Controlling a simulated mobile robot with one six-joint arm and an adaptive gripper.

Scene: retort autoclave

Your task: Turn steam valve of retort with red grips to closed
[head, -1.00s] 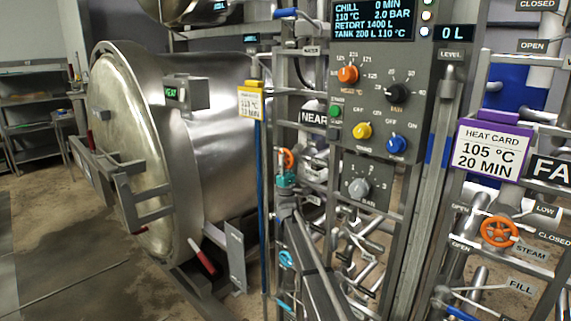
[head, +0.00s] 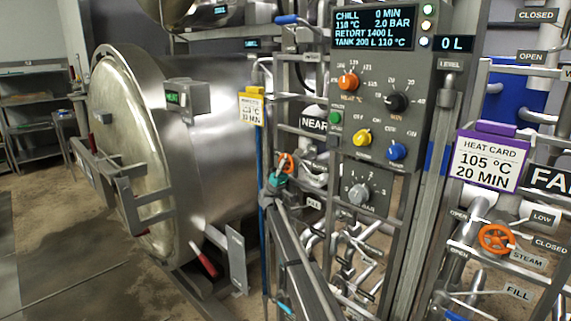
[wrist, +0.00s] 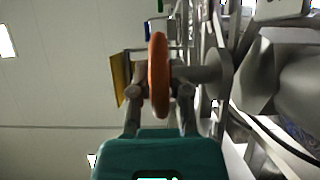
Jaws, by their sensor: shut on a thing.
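The retort (head: 205,140) with red grips (head: 203,262) on its door lies at the left in the head view. An orange steam handwheel (head: 289,162) is on the pipe frame to its right, and my gripper (head: 281,176) is at it. In the wrist view the orange wheel (wrist: 159,75) appears edge-on, between the two fingers of my gripper (wrist: 160,92), which are shut on its rim. The wheel's stem runs to the right into grey pipework. The labels beside this wheel are hidden or too small to read.
A control panel (head: 375,100) with knobs stands just right of my arm. A second orange wheel (head: 495,239), labelled STEAM, is at the far right. A yellow card (head: 251,106) hangs left of my gripper. Pipes crowd the frame; open floor (head: 60,220) is at the left.

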